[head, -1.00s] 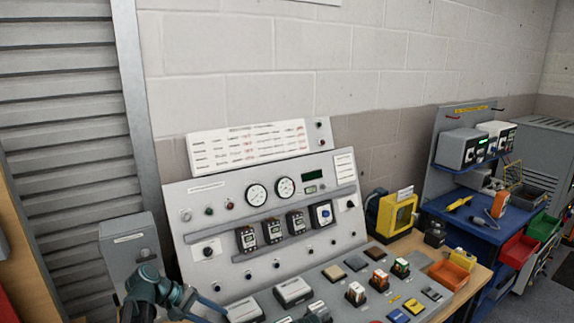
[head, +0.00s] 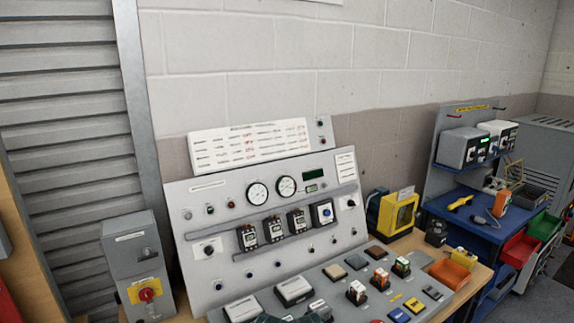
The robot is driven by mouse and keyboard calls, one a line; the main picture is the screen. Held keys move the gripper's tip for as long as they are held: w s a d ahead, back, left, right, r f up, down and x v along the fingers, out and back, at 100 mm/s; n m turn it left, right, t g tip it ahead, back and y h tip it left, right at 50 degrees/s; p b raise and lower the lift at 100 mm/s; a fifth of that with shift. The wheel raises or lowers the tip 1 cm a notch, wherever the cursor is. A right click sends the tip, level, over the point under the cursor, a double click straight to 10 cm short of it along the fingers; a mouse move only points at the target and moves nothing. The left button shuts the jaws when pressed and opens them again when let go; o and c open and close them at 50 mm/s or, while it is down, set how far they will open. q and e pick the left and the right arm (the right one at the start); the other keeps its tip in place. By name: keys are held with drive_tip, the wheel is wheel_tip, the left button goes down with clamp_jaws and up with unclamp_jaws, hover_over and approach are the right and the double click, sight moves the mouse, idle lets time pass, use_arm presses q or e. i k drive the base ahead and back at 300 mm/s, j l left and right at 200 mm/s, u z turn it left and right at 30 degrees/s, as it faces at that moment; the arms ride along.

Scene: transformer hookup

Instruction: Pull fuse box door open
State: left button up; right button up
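A grey upright box (head: 134,258) stands at the left end of the bench, with a label on its upper front. A red rotary handle on a yellow plate (head: 146,291) sits low on its front. The box looks closed, and I cannot tell for sure that it is the fuse box. A dark teal sliver (head: 268,319) at the bottom edge may be part of my arm. Neither gripper's fingertips can be made out in the head view.
A sloped grey panel (head: 205,262) with gauges and modules stands right of the box. White boxes (head: 293,290) and small relays lie before it. A yellow case (head: 398,214) and an orange bin (head: 449,273) are farther right. A shutter is behind the box.

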sight(121, 250)
drive_tip(key=i+u, duration=0.15)
drive_tip(key=u, duration=0.5)
